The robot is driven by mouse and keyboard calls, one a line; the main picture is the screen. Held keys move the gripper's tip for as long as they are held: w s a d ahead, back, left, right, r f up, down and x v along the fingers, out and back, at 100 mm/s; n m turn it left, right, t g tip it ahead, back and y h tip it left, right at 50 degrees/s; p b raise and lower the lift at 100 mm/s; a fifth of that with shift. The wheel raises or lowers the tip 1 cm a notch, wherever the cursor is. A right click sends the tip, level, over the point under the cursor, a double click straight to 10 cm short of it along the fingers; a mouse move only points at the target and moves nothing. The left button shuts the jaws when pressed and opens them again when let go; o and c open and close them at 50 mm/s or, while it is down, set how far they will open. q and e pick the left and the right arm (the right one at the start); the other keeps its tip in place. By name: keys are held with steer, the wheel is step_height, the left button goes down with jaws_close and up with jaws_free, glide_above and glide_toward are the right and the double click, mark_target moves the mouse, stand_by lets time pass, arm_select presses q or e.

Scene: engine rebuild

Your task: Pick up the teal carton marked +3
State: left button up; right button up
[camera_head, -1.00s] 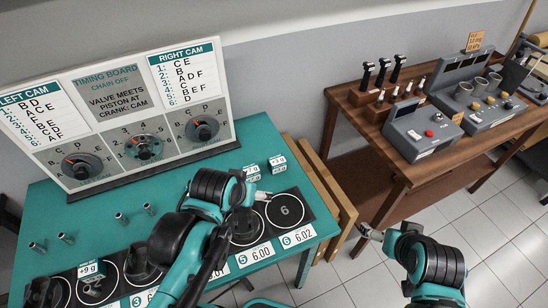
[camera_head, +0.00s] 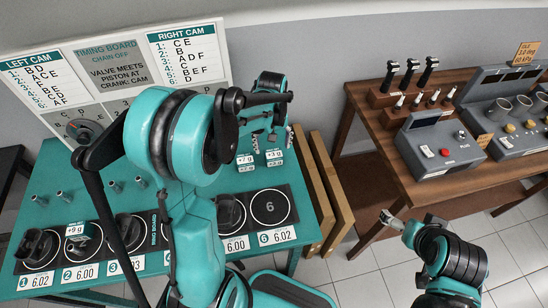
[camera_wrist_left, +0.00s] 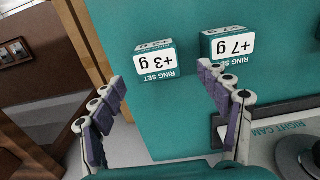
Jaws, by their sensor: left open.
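The teal carton marked +3 g (camera_head: 274,157) stands on the teal table, with a white label; it also shows in the left wrist view (camera_wrist_left: 157,60). The similar carton marked +7 g (camera_head: 245,160) stands just left of it in the head view and to its right in the left wrist view (camera_wrist_left: 229,46). My left gripper (camera_wrist_left: 162,80) is open and empty, its fingers pointing toward the +3 g carton, which appears between and beyond the fingertips. No contact shows. My right gripper (camera_head: 388,218) is off to the right, away from the cartons; its jaw state is unclear.
The timing board (camera_head: 110,75) stands at the back of the teal table (camera_head: 205,262). A black tray with ring circles (camera_head: 269,207) lies along its front. Wooden boards (camera_head: 328,190) lean at its right edge. A brown bench (camera_head: 365,110) holds tools and instrument boxes.

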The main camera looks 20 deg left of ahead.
mark_target(274, 153)
arm_select(q)
steer(key=f, duration=0.2)
steer(key=f+b, duration=0.1)
steer(key=f, duration=0.1)
steer(key=f+b, duration=0.1)
steer(key=f, duration=0.1)
steer(key=shift+d, duration=0.25)
steer(key=shift+r, duration=0.15)
steer(key=c, duration=1.2)
